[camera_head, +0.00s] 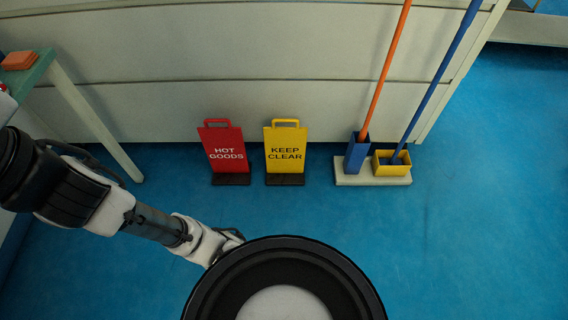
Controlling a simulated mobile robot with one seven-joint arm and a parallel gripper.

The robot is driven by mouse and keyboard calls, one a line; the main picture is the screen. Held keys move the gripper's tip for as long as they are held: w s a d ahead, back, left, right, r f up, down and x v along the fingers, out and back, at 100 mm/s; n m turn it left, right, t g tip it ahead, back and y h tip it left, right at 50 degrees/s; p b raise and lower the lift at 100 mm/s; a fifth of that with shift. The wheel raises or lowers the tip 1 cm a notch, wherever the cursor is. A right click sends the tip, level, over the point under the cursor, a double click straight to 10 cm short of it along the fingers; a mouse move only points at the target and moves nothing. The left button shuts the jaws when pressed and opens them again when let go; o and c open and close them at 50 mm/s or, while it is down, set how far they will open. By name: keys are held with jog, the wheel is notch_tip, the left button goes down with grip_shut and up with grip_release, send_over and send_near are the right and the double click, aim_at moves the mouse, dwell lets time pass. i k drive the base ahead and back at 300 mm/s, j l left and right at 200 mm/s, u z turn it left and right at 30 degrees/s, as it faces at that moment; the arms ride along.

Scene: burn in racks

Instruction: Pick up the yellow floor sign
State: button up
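The yellow floor sign (285,150) reads "KEEP CLEAR" and stands upright on a dark base on the blue floor, close to the pale wall panel. It has a yellow handle loop at its top. A red floor sign (224,148) reading "HOT GOODS" stands just left of it, with a small gap between them. My gripper (236,236) is at the end of my arm, in front of and to the left of the yellow sign, apart from it. A dark round part of my own body hides much of the gripper, so its fingers cannot be made out.
Right of the signs, a pale stand (374,179) holds a blue holder (357,155) and a yellow box (391,169), with long orange and blue poles rising from them. A table leg (97,122) stands at left. The blue floor (470,230) at right is clear.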

aim_at(285, 147)
jog(key=i+j, duration=0.9)
jog(key=i, duration=0.5)
jog(key=z, duration=0.05)
